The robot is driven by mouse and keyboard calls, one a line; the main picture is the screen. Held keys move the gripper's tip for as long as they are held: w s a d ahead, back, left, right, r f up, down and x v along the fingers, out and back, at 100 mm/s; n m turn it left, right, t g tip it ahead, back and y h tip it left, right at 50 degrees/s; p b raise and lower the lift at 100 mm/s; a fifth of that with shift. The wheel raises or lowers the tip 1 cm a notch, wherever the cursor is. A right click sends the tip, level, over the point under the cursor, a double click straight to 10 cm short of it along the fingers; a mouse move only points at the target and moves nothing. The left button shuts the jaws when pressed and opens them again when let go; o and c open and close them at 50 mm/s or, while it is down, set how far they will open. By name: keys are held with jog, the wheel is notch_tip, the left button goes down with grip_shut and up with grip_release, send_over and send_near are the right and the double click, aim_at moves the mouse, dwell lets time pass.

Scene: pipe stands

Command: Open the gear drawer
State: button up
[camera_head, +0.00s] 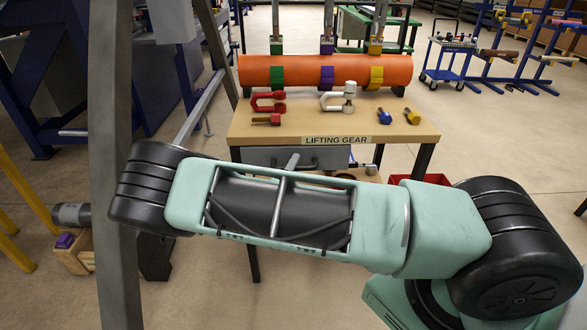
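The gear drawer (329,158) is a grey box front under the top of the wooden table (243,126), below a label reading "LIFTING GEAR" (336,140). My pale green and black arm (398,215) crosses in front of it and hides its lower part. A grey rod-like piece (291,162) shows just above the arm in front of the drawer; I cannot tell whether it is part of a handle. How far the drawer is open cannot be told. My gripper is not in view.
Red and white shackles (338,97), bolts and an orange pipe (300,69) with coloured bands lie on the table. A grey post (111,180) stands close at left. A red bin (422,179) is partly hidden at right. The floor to the right is mostly clear.

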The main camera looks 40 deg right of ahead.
grip_shut()
jog(key=s+a+p, duration=0.3)
jog(key=s+a, duration=0.3)
jog(key=s, duration=0.3)
jog(key=s+a+p, duration=0.3)
jog(key=s+a, duration=0.4)
jog(key=s, duration=0.3)
grip_release()
jog(key=shift+s, duration=0.1)
jog(key=b+v, duration=0.2)
jog(key=v, duration=1.5)
jog(key=shift+a, duration=0.1)
